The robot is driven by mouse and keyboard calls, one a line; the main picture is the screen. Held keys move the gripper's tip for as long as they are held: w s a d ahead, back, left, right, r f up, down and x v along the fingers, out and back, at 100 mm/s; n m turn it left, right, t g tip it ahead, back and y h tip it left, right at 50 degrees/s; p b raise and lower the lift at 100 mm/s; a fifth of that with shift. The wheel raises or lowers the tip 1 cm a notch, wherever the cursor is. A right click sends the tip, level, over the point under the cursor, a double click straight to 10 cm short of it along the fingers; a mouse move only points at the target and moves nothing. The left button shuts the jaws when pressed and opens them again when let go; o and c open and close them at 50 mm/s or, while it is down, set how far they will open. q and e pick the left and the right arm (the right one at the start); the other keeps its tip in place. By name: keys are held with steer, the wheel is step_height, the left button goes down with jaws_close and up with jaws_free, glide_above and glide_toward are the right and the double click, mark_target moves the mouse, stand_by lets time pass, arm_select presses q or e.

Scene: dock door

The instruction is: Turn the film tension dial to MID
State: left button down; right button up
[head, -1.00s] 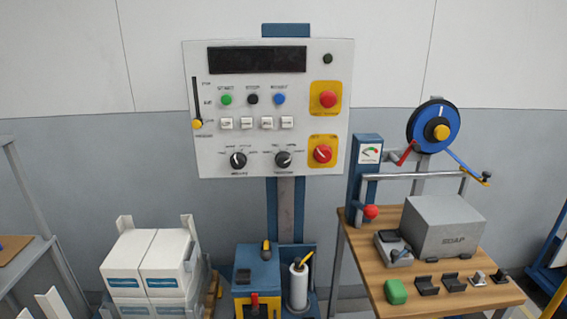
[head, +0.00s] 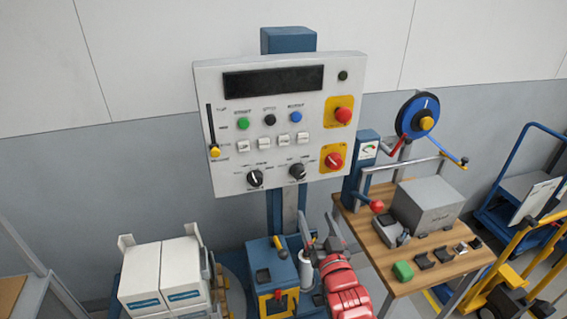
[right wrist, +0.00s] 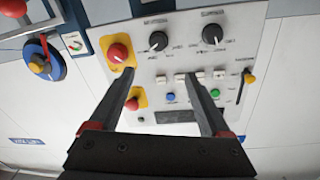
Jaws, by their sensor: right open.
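The control panel (head: 285,130) has two black dials low on its face. The right-hand dial (head: 297,171), close to the red switch on yellow, appears to be the film tension dial. Its label and setting are too small to read surely. The right wrist view shows the panel upside down, with this dial (right wrist: 158,41) beyond my fingertips and the other dial (right wrist: 212,34) to its right. My right gripper (head: 320,218) is open and empty, below the panel and apart from it; its spread fingers (right wrist: 160,76) frame the push buttons in the wrist view. My left gripper is not in view.
A red rotary switch (head: 333,161) and a red stop button (head: 343,115) sit near the dials. A wooden bench (head: 385,255) with a grey box (head: 428,205) stands to the right. White cartons (head: 160,275) are stacked at the left. A yellow-knobbed slider (head: 214,152) edges the panel.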

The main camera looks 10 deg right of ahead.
steer(key=b, duration=0.2)
glide_toward(300, 176)
steer(key=w+p, duration=0.1)
steer(key=w, duration=0.1)
steer(key=w+p, duration=0.2)
steer(key=w, duration=0.1)
steer(key=w+r+p, duration=0.1)
steer(key=w, duration=0.1)
steer(key=shift+w+d+p, duration=0.15)
steer(key=shift+w+p, duration=0.15)
steer(key=shift+p, duration=0.1)
steer(key=shift+w+f, duration=0.15)
steer(key=shift+w, duration=0.5)
jaws_close()
